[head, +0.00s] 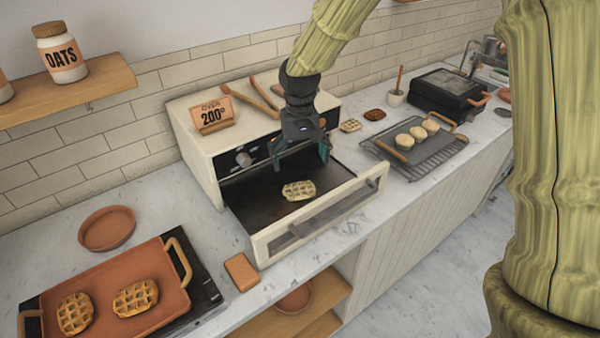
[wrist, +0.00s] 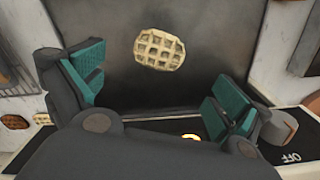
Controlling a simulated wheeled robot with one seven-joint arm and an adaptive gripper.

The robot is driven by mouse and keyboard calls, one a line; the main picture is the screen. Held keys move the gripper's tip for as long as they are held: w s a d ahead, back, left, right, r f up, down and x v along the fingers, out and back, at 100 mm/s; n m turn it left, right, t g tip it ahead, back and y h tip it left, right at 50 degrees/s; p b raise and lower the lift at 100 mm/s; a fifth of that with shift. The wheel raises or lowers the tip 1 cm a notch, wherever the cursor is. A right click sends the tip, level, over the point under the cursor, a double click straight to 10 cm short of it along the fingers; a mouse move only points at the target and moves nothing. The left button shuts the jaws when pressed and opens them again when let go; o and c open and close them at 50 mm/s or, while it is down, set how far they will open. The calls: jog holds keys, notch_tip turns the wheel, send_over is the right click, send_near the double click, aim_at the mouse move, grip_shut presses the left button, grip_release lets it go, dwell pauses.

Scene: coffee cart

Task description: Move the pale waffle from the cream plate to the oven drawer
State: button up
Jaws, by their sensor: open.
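The pale waffle (head: 299,190) lies flat on the dark floor of the pulled-out oven drawer (head: 318,224). The waffle also shows in the wrist view (wrist: 159,48), apart from both fingers. My gripper (head: 299,160) is open and empty above the drawer, over its back part, with its teal-padded fingers spread. The waffle is a little in front of the fingers in the head view. I cannot make out a cream plate in either view.
Tongs and a sign (head: 212,114) rest on the oven top. A terracotta tray (head: 120,282) with two browned waffles stands at the left. An orange-brown block (head: 241,271) lies beside the drawer. A rack (head: 420,157) with pale rounds and a black press (head: 447,95) stand right.

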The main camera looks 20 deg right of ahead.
jog(key=shift+r, duration=1.15)
dwell(0.4)
